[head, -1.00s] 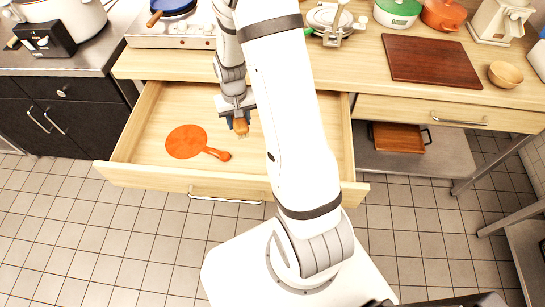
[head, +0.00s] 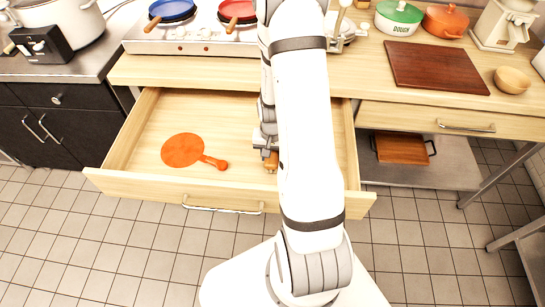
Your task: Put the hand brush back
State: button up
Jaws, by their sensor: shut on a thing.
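My gripper (head: 268,150) points down into the open wooden drawer (head: 130,184), right of its middle. It is shut on the hand brush (head: 271,162), of which only a small brown part shows under the fingers. My arm hides the rest of the brush and the right part of the drawer floor. I cannot tell whether the brush touches the drawer floor. An orange round paddle-like thing with a handle (head: 183,150) lies in the drawer, left of my gripper and apart from it.
The counter above holds a blue pan (head: 172,10), a red pan (head: 237,12), a dark red board (head: 435,65), a wooden bowl (head: 512,79) and a green-lidded pot (head: 398,16). The drawer floor between the orange thing and my gripper is clear.

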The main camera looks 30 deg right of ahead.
jog(key=shift+f, duration=0.8)
jog(key=shift+f, duration=0.15)
jog(key=o, duration=0.9)
jog(key=shift+o, duration=0.2)
